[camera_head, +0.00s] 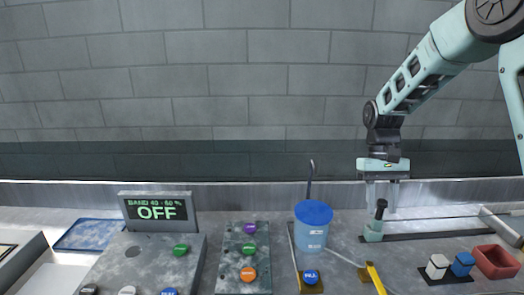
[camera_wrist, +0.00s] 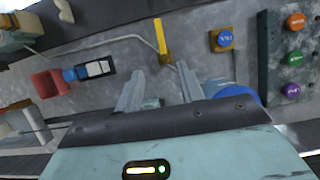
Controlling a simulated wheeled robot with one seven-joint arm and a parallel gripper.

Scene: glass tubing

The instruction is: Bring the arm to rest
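My gripper (camera_head: 381,194) hangs fingers-down at the right in the head view, above the bench. Its two pale fingers are apart with nothing held between them. A small teal fitting with a black upright handle (camera_head: 380,211) stands on the bench just below, and the handle's top reaches about the fingertips' height in the picture. I cannot tell whether they touch it. In the wrist view the fingers (camera_wrist: 160,88) are spread, and a small teal part (camera_wrist: 151,102) shows between them, partly hidden by the gripper body.
A blue-lidded container (camera_head: 312,237) stands left of the gripper. A yellow lever (camera_head: 375,278) is in front. White and blue blocks (camera_head: 437,267) and a red bin (camera_head: 495,262) are at the right. A display reading OFF (camera_head: 157,209) and button panels (camera_head: 243,260) are at the left.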

